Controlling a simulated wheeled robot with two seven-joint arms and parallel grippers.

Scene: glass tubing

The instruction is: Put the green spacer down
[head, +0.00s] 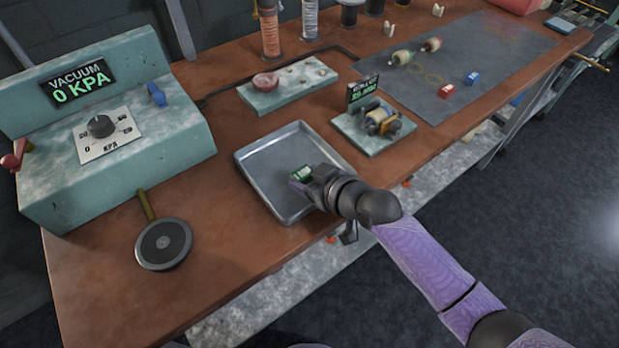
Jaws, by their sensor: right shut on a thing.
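The green spacer (299,174) is a small green block at the fingertips of my right gripper (305,177). The gripper is shut on it and partly hides it. Both are over the grey metal tray (262,160), toward its right side. I cannot tell whether the spacer touches the tray floor. The visible part of the tray is empty. My left gripper is not in view.
A vacuum unit (120,130) reading 0 KPA stands at the left. A round dark pad with a handle (163,244) lies in front of it. A small device on a plate (375,125) stands right of the tray. A grey mat (465,60) holds red and blue blocks and spools.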

